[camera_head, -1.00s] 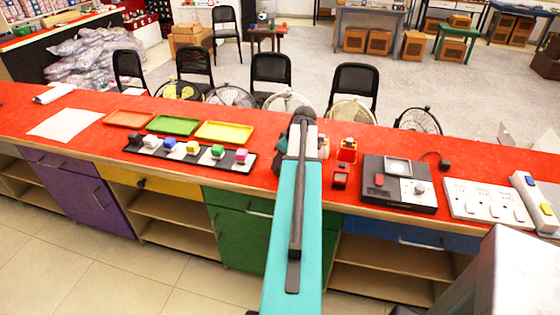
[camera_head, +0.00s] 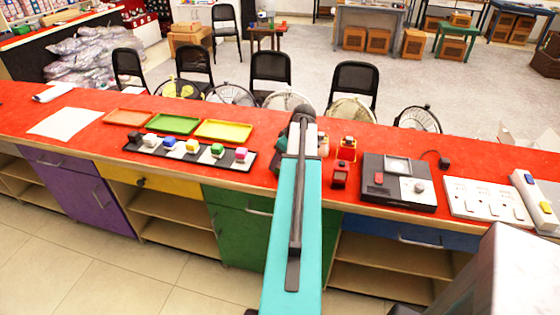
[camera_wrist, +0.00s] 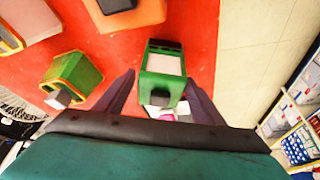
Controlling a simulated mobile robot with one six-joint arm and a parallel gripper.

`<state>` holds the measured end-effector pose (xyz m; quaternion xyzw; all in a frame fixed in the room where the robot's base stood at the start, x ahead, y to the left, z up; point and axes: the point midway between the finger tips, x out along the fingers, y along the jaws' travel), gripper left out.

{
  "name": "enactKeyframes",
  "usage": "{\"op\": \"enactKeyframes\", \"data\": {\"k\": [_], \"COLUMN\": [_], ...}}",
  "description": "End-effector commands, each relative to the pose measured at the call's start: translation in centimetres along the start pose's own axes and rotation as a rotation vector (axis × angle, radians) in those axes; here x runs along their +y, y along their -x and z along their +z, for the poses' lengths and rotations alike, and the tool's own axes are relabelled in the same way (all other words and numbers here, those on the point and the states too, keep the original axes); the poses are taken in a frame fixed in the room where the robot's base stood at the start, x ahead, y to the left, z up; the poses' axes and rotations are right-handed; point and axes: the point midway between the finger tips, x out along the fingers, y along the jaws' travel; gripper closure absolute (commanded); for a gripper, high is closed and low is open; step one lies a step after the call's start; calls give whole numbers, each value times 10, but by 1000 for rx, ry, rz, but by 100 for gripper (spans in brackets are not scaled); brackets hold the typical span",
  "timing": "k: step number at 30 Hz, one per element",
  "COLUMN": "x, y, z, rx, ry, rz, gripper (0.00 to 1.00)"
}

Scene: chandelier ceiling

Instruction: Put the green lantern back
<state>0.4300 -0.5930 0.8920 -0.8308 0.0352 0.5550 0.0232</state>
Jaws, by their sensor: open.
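In the wrist view, a green lantern (camera_wrist: 163,65) with a pale panel stands between the two dark fingers of my gripper (camera_wrist: 160,78) over the red counter. The fingers are spread, one on each side of it, and I see no clear contact. A small white and pink patch shows just below its lower end; I cannot tell what it belongs to. A second lantern-like piece (camera_wrist: 74,78), green and orange, stands to the left. In the head view my own arm hides the gripper and the green lantern.
An orange piece (camera_wrist: 125,12) lies above the green lantern in the wrist view. In the head view, red lanterns (camera_head: 347,149) stand right of my arm, beside a black device (camera_head: 399,184). Colored trays (camera_head: 224,131) and a strip of small cubes (camera_head: 190,150) lie left.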

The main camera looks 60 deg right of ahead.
Motion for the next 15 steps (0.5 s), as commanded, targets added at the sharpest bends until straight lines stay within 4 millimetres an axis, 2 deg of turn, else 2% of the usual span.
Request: {"op": "enactKeyframes", "data": {"k": [8, 15], "x": [0, 1], "y": [21, 49], "z": [1, 0], "rx": [1, 2], "ry": [0, 0], "rz": [2, 3], "gripper": [38, 38]}}
